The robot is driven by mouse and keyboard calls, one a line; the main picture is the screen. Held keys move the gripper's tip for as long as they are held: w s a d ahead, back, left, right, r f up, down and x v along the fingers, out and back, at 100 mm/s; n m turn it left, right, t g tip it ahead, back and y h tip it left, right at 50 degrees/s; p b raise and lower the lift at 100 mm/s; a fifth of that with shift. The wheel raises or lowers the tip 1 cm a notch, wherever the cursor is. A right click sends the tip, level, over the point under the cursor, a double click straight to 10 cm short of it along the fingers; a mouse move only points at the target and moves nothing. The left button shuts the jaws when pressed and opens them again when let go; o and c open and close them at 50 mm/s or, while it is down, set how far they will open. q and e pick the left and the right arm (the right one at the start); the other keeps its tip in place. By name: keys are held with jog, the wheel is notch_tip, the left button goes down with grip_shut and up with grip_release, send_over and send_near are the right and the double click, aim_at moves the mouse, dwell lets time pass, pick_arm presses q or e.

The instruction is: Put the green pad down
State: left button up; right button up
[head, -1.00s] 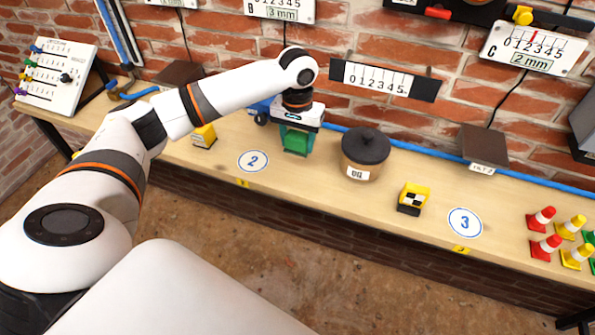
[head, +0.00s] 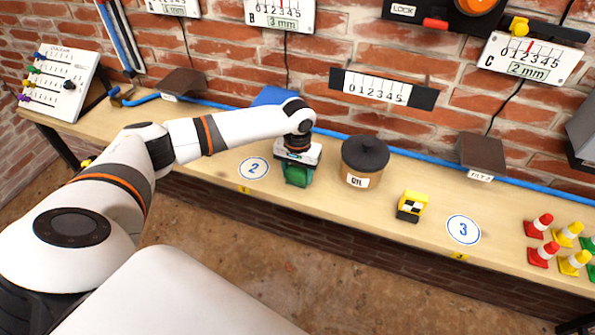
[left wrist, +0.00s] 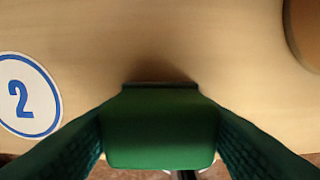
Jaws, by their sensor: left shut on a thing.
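The green pad (head: 297,176) is between the fingers of my left gripper (head: 296,180), low over the bench top, between the round 2 marker and the brown pot. In the left wrist view the green pad (left wrist: 160,130) fills the space between the two green fingers of my left gripper (left wrist: 160,140), which are shut on it. A dark shadow lies on the wood just past the pad's edge. I cannot tell whether its underside touches the bench. My right gripper is not in view.
The 2 marker (head: 253,168) lies left of the pad. A brown pot with a dark lid (head: 364,160) stands close on the right. A yellow block (head: 411,206), the 3 marker (head: 463,229) and several cones (head: 556,243) are further right. The bench's front edge is near.

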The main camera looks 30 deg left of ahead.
aim_at(298, 169)
pick_arm(q)
jog(key=o, duration=1.1)
jog(key=shift+f, duration=0.1)
notch_tip(298, 169, up, 12)
jog(key=b, duration=0.1)
jog(key=shift+r+b, duration=0.2)
jog(key=shift+b, duration=0.2)
